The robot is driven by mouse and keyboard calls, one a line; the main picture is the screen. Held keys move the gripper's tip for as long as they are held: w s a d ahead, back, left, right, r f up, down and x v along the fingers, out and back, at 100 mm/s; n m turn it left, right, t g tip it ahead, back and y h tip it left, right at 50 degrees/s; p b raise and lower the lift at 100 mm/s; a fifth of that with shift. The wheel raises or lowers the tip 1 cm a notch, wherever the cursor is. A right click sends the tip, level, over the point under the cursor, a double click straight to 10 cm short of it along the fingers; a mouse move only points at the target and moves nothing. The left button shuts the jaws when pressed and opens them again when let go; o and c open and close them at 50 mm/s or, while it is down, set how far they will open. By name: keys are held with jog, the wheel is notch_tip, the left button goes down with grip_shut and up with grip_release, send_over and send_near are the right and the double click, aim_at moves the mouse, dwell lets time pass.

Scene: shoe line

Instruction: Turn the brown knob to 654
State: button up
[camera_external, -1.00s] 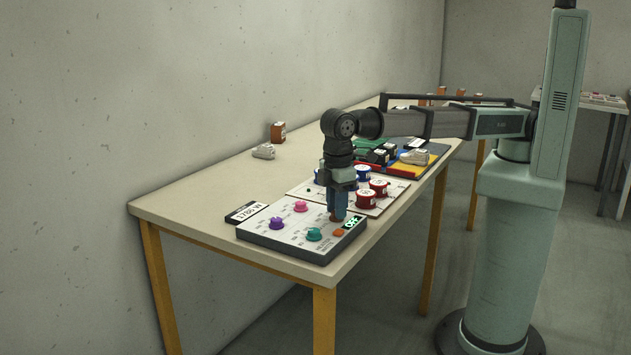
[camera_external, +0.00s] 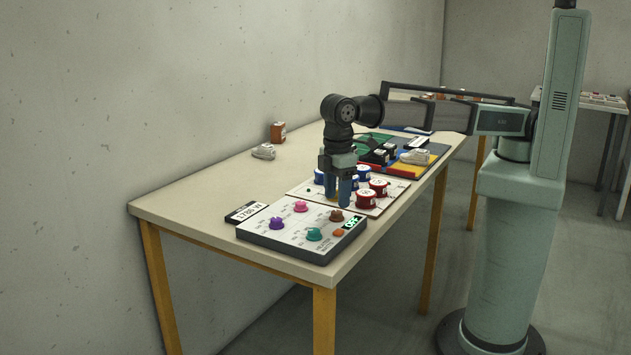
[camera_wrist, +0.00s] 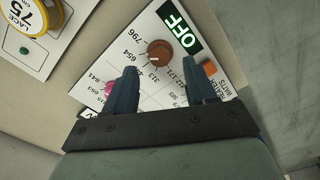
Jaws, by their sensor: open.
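The brown knob (camera_external: 336,216) sits on the grey and white control panel (camera_external: 265,239) at the table's near end. In the wrist view the brown knob (camera_wrist: 158,53) has printed numbers beside it, among them 796, 654 and 313. A small pale mark shows on its left side, near 654 and 313; I cannot tell exactly which it points to. A green display (camera_wrist: 179,26) reads OFF. My gripper (camera_external: 337,203) is open and empty just above the brown knob, apart from it. In the wrist view its two fingers (camera_wrist: 160,68) are spread, with the knob between and beyond them.
Purple (camera_external: 277,223), pink (camera_external: 301,206) and teal (camera_external: 314,234) knobs and an orange button (camera_external: 338,232) share the panel. A label plate (camera_external: 246,212) lies behind it. A white board with several red and blue round tins (camera_external: 366,199) stands close to the right.

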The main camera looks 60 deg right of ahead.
aim_at(337, 212)
notch_tip(337, 212, up, 10)
jog(key=shift+r, duration=0.25)
dwell(0.6)
